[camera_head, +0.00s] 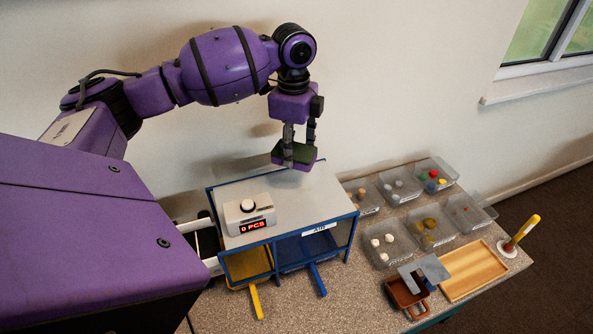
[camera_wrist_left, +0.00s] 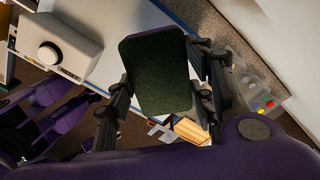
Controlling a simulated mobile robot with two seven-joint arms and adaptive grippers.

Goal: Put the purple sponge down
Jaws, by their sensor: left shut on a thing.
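The purple sponge (camera_head: 295,154) has a dark green scouring face turned up and a purple body below. My left gripper (camera_head: 299,150) is shut on it, with a finger on either side. In the left wrist view the green face of the sponge (camera_wrist_left: 160,72) fills the space between the fingers. The sponge appears raised above the far part of the grey top of the blue-framed rack (camera_head: 318,200); the exact gap is hard to tell. My right gripper is not in view.
A white counting device (camera_head: 249,213) reading "0 PCS" stands on the rack top's left; the right part is bare. Yellow and blue bins sit below. Several clear bins (camera_head: 388,242), a wooden tray (camera_head: 473,270) and a brown container (camera_head: 407,295) are to the right.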

